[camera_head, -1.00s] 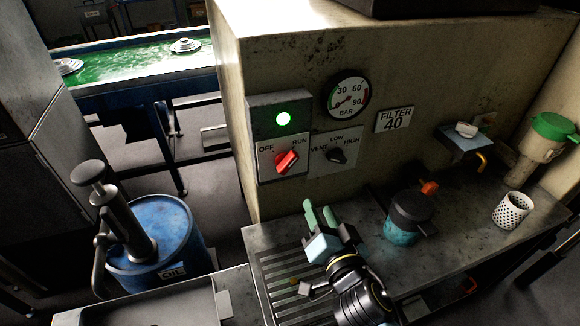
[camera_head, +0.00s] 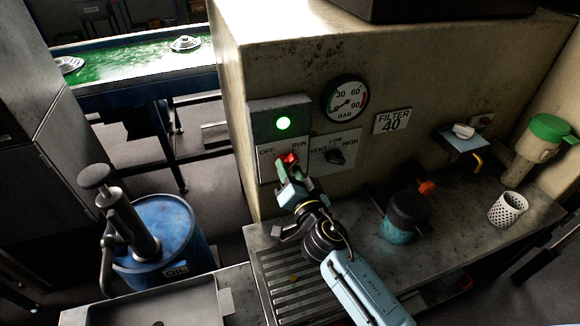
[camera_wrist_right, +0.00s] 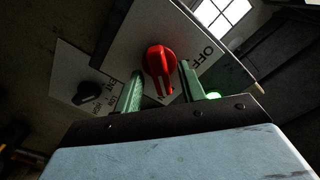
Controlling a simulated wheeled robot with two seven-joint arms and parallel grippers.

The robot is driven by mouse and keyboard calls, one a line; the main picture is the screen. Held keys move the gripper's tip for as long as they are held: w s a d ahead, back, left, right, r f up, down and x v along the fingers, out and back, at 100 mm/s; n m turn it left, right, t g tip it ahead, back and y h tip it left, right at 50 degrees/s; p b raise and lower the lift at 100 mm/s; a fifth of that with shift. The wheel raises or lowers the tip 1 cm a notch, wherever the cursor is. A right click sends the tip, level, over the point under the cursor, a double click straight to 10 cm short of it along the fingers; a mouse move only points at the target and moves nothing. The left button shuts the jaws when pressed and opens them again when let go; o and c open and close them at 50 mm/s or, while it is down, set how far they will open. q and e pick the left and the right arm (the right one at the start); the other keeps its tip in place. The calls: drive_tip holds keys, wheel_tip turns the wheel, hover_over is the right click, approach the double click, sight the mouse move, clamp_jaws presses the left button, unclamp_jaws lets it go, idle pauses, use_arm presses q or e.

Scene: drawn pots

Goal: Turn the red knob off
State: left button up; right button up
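The red knob (camera_head: 290,158) sits on a white plate (camera_head: 270,172) marked OFF on the left and RUN on the right. Its handle points toward RUN. A lit green lamp (camera_head: 283,123) is above it. My right gripper (camera_head: 287,170) is at the knob and partly covers it. In the right wrist view the red knob (camera_wrist_right: 160,68) lies between the two green fingers of my right gripper (camera_wrist_right: 163,88), which are spread apart with a gap on both sides. My left gripper is not in view.
A black knob (camera_head: 337,157) marked VENT, LOW and HIGH is just to the right. A gauge (camera_head: 346,98) is above it. A teal pot (camera_head: 403,215) and a white perforated cup (camera_head: 508,209) stand on the bench. A blue oil drum (camera_head: 165,235) is at lower left.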

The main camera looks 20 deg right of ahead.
drive_tip(key=shift+w, duration=0.4)
clamp_jaws()
